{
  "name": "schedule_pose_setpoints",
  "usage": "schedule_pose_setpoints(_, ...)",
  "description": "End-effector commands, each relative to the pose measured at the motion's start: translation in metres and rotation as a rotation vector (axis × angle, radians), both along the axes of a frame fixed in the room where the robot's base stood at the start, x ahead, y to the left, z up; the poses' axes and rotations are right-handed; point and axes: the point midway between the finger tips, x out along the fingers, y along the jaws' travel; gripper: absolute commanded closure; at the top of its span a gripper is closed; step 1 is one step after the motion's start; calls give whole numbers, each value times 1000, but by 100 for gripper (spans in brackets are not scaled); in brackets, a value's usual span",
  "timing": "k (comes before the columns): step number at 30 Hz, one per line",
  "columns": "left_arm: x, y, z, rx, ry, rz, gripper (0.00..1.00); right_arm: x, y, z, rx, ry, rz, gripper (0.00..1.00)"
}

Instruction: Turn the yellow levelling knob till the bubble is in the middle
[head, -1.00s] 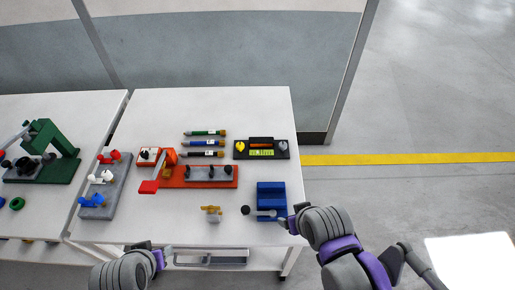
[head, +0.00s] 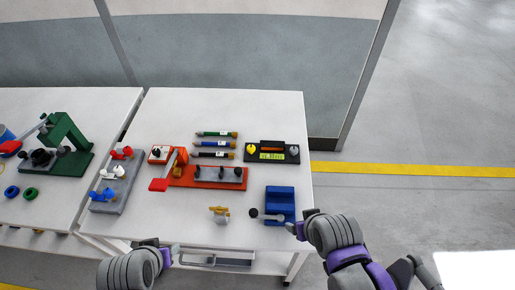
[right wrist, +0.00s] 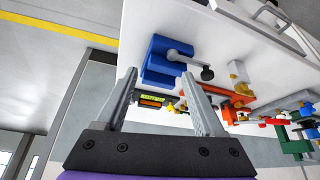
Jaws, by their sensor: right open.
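The levelling unit (head: 285,146) is a black block at the back right of the white table, with a yellow-green vial (head: 272,156) on its front. The yellow knob (head: 251,149) is at its left end. The bubble is too small to place. My right gripper (head: 297,225) is at the table's front right, well short of the unit and beside a blue block. In the right wrist view its fingers (right wrist: 158,75) are apart and empty, with the vial (right wrist: 152,98) beyond them. My left gripper (head: 168,257) is at the table's front edge; its jaws are unclear.
The blue block (head: 280,200) with a grey lever stands between my right gripper and the unit. A small brass-coloured part (head: 219,212), an orange fixture (head: 208,184) and several dark rods (head: 215,143) lie to the left. The table's front middle is mostly clear.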

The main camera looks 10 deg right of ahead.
Motion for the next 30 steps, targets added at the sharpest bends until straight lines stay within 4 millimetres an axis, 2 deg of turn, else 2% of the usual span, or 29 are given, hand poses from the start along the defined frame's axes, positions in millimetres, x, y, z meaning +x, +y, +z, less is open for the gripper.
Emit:
schedule_pose_setpoints(5,0,0,-1,0,0,0,50,4,0,3,-5,4,11,30)
schedule_pose_setpoints(8,-1,0,-3,0,2,0,50,20,2,15,-25,22,56,30)
schedule_pose_setpoints(11,-2,0,-6,0,4,0,50,51,5,35,-61,56,142,30)
schedule_pose_setpoints(15,-4,0,-12,0,7,0,50,107,10,61,-121,117,302,30)
schedule_pose_setpoints(19,-5,0,-17,0,9,0,50,159,18,76,-170,171,456,30)
schedule_pose_setpoints(24,-7,0,-24,0,13,0,50,226,28,80,-224,238,661,30)
schedule_pose_setpoints(30,-8,0,-31,0,16,0,50,296,44,64,-270,310,909,30)
